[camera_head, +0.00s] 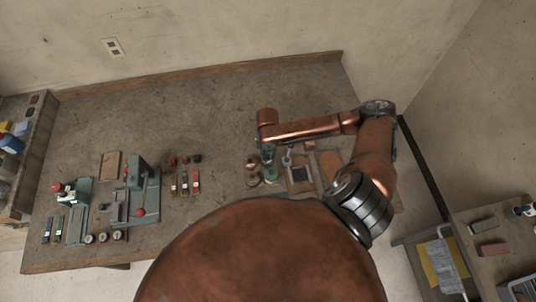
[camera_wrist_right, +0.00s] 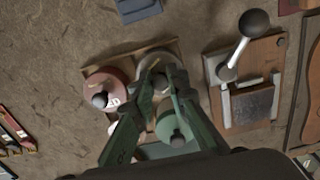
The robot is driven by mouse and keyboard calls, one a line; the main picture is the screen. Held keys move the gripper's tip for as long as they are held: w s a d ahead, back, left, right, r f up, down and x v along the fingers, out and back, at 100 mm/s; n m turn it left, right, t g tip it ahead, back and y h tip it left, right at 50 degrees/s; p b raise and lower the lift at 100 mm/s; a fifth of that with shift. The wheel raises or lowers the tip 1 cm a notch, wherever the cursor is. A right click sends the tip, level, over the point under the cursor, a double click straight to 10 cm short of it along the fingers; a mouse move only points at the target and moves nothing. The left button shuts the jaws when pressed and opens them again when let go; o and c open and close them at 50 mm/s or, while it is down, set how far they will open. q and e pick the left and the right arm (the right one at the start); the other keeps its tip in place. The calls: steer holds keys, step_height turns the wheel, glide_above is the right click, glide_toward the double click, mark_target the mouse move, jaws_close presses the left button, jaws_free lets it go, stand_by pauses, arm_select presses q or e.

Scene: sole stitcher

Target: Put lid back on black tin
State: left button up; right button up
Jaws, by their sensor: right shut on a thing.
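My right gripper (camera_wrist_right: 162,82) is above a small board of round tins in the right wrist view. Its green fingers are closed on a small dark piece, apparently the knob of a lid; the fingers hide most of it. Just beyond the fingertips is a round tin with a pale rim (camera_wrist_right: 152,62), which looks like the black tin, partly covered. I cannot tell whether the lid touches it. In the head view the right gripper (camera_head: 268,150) points down over the tins. My left gripper is not in view.
A reddish tin (camera_wrist_right: 105,86) is left of the fingers and a green tin (camera_wrist_right: 174,124) is close below right. A lever device (camera_wrist_right: 248,80) stands to the right. In the head view, several small bottles (camera_head: 184,182) and a grey-green machine (camera_head: 140,192) stand farther left on the bench.

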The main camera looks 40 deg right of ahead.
steer(key=o, duration=0.9)
steer(key=shift+o, duration=0.5)
steer(key=o, duration=0.4)
steer(key=shift+c, duration=0.2)
steer(key=shift+r+p, duration=3.55)
steer(key=shift+p, duration=0.3)
steer(key=shift+c, duration=0.2)
jaws_close()
